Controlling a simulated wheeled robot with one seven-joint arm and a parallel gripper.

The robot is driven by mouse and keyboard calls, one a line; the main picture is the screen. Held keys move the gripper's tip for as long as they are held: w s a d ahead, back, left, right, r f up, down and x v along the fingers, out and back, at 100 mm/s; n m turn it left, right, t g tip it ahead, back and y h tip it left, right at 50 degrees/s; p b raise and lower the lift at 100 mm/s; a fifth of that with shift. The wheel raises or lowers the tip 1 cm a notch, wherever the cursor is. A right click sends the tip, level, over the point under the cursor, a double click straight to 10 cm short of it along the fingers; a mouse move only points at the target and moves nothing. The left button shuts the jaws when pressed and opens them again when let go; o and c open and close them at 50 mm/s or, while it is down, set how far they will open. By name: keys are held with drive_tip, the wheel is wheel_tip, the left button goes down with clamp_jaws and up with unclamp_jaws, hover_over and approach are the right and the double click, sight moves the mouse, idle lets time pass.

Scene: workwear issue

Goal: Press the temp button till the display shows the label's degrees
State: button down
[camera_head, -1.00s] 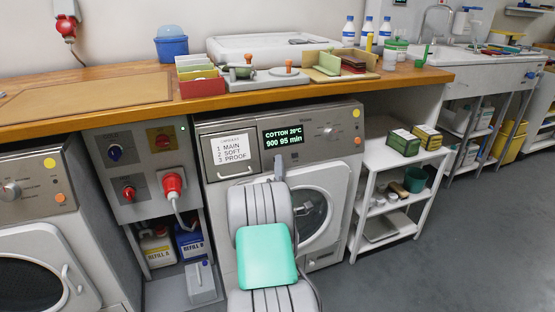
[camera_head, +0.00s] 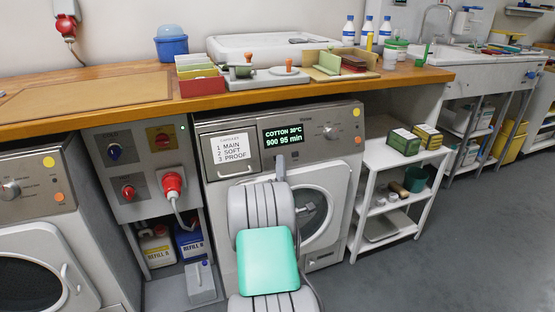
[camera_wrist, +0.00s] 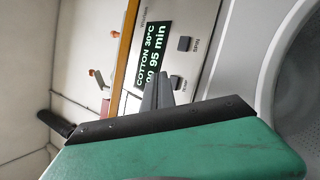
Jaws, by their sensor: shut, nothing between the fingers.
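The washing machine's display (camera_head: 283,136) reads "COTTON 30°C" and "900 95 min" in green. It also shows sideways in the wrist view (camera_wrist: 152,55), partly covered by my fingers. My gripper (camera_head: 280,162) is shut and empty, its tips just below the display at the panel. In the wrist view my fingertips (camera_wrist: 158,82) are beside a small dark button (camera_wrist: 176,83) whose lettering is too small to read surely. I cannot tell whether they touch it. A second dark button (camera_wrist: 184,44) is marked SPIN. I see no label giving degrees.
A white card (camera_head: 231,149) on the drawer reads MAIN, SOFT, PROOF. A dial (camera_head: 330,132) and orange button (camera_head: 358,141) sit right of the display. The wooden counter (camera_head: 130,90) overhangs above. A white shelf rack (camera_head: 392,159) stands to the right; open floor lies beyond.

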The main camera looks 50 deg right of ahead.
drive_tip(key=shift+s, duration=0.1)
drive_tip(key=s, duration=0.1)
drive_tip(key=s+a+r, duration=0.1)
drive_tip(key=s+a+b, duration=0.1)
drive_tip(key=s, duration=0.1)
drive_tip(key=shift+a+r, duration=0.25)
idle(3.2)
